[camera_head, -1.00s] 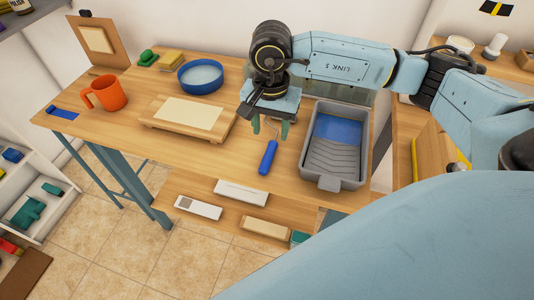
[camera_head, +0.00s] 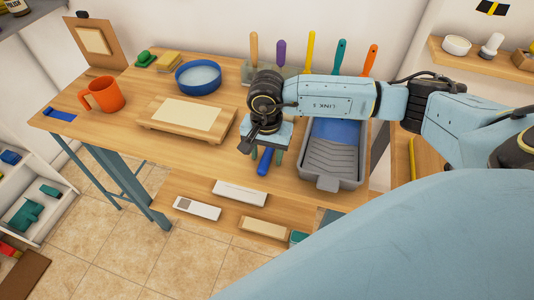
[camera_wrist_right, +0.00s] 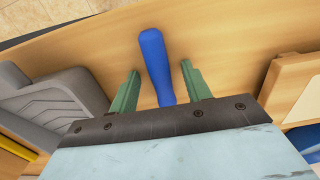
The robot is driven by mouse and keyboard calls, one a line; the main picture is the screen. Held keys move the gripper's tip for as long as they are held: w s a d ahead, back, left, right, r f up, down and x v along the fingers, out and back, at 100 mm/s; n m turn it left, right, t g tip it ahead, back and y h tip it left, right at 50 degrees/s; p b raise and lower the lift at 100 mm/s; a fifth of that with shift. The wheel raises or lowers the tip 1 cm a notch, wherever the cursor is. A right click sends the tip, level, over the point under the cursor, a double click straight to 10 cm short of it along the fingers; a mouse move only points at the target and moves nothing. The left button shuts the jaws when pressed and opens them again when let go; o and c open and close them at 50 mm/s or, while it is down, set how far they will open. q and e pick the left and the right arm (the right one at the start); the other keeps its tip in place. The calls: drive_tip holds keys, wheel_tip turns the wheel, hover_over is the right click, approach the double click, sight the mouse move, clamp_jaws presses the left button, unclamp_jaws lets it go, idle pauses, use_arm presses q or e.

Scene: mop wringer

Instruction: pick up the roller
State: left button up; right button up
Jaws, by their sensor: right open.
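The roller (camera_head: 264,168) shows only its blue handle on the wooden table, left of the grey paint tray (camera_head: 330,163). My right gripper (camera_head: 266,157) is above it, pointing down, and hides the rest of it in the head view. In the right wrist view, the blue handle of the roller (camera_wrist_right: 155,60) passes between the two green fingers of my right gripper (camera_wrist_right: 159,84). The fingers are open, with a gap on both sides of the handle. The roller's head is hidden beneath the gripper. My left gripper is not in view.
A wooden board (camera_head: 156,132) with a pale sheet lies left of the gripper. Behind are a blue bowl (camera_head: 199,77), an orange mug (camera_head: 103,95) and a rack of upright tools (camera_head: 281,56). The tray stands close on the right.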

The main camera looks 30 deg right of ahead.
clamp_jaws()
wheel_tip(320, 180, up, 10)
drive_tip(key=c, duration=0.6)
unclamp_jaws()
drive_tip(key=shift+c, duration=0.2)
clamp_jaws()
